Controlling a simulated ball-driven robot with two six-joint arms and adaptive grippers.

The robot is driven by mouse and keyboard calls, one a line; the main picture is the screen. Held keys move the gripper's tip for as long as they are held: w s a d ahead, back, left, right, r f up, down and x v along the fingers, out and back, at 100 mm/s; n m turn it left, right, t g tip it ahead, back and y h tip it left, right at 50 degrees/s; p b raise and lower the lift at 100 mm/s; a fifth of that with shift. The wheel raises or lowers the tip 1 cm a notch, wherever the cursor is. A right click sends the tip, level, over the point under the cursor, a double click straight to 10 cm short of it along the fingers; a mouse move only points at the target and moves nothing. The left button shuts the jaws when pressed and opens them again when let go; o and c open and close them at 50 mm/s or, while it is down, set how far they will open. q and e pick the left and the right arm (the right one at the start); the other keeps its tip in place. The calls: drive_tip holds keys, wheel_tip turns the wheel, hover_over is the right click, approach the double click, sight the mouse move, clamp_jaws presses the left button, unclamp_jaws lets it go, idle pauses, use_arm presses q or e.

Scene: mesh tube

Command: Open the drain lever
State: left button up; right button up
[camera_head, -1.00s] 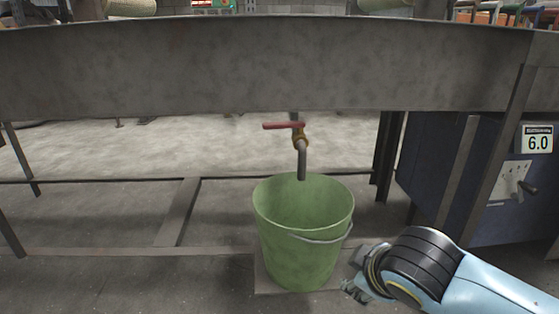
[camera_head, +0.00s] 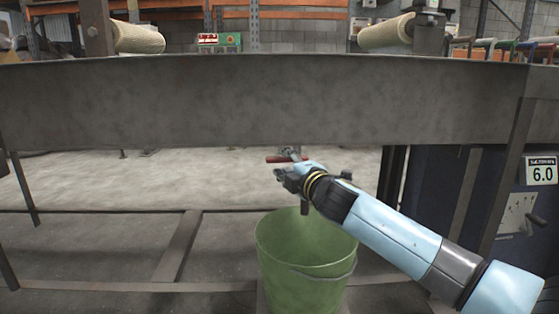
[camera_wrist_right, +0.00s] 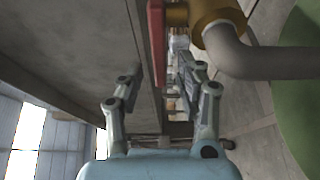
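The red drain lever (camera_head: 276,159) sticks out to the left below the tank's front edge. My right gripper (camera_head: 284,172) is just below and in front of it and hides much of the valve. In the right wrist view the gripper (camera_wrist_right: 162,76) is open, its two fingers apart. The red lever (camera_wrist_right: 156,42) lies ahead, in line with the gap between the fingers; I cannot tell whether they touch it. The brass valve (camera_wrist_right: 208,14) and grey curved spout (camera_wrist_right: 258,62) are beside it on the right. My left gripper is not in view.
A green bucket (camera_head: 300,288) stands under the spout, below my right arm; it also shows in the right wrist view (camera_wrist_right: 298,105). The grey tank wall (camera_head: 200,105) spans above. A dark blue cabinet marked 6.0 (camera_head: 480,190) stands right. Space left of the lever is clear.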

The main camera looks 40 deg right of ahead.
sight(281, 161)
drive_tip(key=shift+w+d, duration=0.15)
drive_tip(key=shift+w, duration=0.7)
drive_tip(key=shift+w+d, duration=0.1)
drive_tip(key=shift+w, duration=0.7)
drive_tip(key=shift+c, duration=0.3)
clamp_jaws()
